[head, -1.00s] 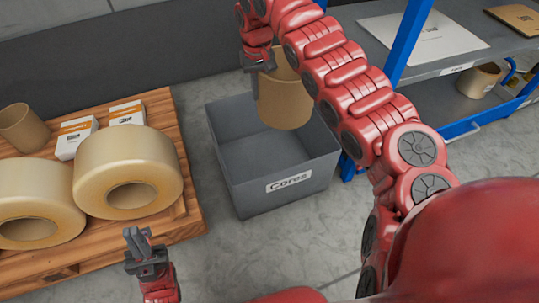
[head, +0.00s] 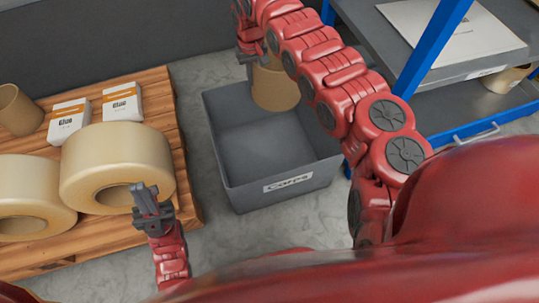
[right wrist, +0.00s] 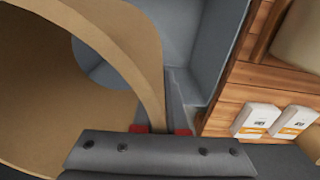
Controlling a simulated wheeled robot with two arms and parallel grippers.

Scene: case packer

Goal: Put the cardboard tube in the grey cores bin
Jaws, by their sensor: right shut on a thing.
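The cardboard tube (head: 275,90) is a short, wide brown cylinder. My right gripper (head: 250,70) is shut on its wall at the tube's left side. In the head view the tube overlaps the back part of the open grey bin (head: 285,198), labelled "Cores"; how far it is above or inside the rim is hard to tell. In the right wrist view the tube wall (right wrist: 140,60) runs between the fingers (right wrist: 160,129), with the grey bin (right wrist: 205,40) behind it. My left gripper (head: 146,205) is empty in front of the pallet; its finger gap is unclear.
A wooden pallet (head: 165,90) left of the bin carries large tan rolls (head: 120,160), two white boxes (head: 122,104) and another brown tube (head: 19,110). A blue-framed shelf (head: 435,45) stands close on the right, with another tube (head: 503,78) on its lower level. The bin's visible inside looks empty.

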